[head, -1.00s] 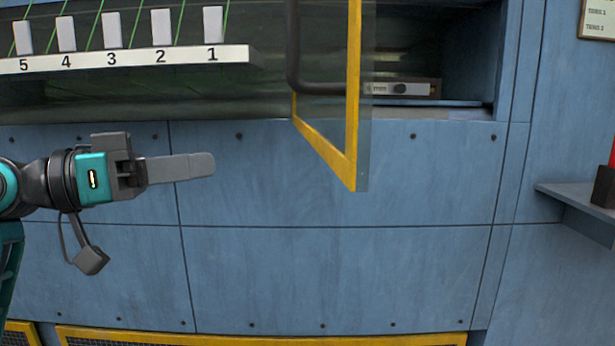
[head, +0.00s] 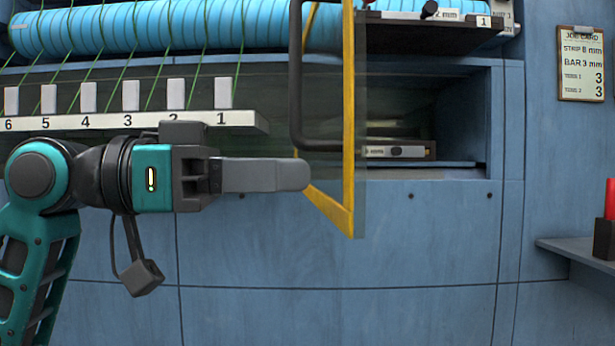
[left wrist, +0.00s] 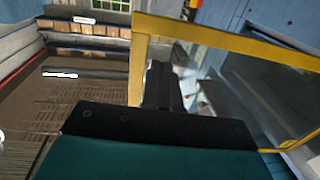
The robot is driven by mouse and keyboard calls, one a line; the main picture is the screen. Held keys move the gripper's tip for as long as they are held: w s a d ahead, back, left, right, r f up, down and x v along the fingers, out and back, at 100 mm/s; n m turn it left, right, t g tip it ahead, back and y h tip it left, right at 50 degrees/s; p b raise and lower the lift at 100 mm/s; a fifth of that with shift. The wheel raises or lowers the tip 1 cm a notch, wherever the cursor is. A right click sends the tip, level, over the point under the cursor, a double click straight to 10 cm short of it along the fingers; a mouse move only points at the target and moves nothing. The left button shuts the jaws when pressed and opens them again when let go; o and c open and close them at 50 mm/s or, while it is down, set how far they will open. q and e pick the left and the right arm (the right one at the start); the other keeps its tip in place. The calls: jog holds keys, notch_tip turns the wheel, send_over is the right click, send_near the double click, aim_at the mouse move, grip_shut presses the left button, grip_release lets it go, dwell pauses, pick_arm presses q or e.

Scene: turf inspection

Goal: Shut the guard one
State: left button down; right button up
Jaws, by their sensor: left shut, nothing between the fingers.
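The guard (head: 348,130) is a clear panel in a yellow frame, standing swung out from the blue machine in the head view. Its dark bar handle (head: 296,80) runs down its left side. My left gripper (head: 308,174) is shut and empty, its fingertips near the lower left part of the frame; I cannot tell whether they touch it. In the left wrist view the yellow frame (left wrist: 215,36) crosses in front of the dark fingers (left wrist: 162,90), and the clear panel spreads to the right. My right gripper is not in view.
A numbered white strip (head: 130,122) with white tabs and green cords lies behind my left arm, below a blue roller (head: 150,28). An open bay (head: 460,120) is right of the guard. A shelf (head: 580,252) with a red object (head: 610,198) juts out at right.

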pick_arm(q)
jog(key=shift+w+d, duration=0.15)
jog(key=shift+d, duration=1.3)
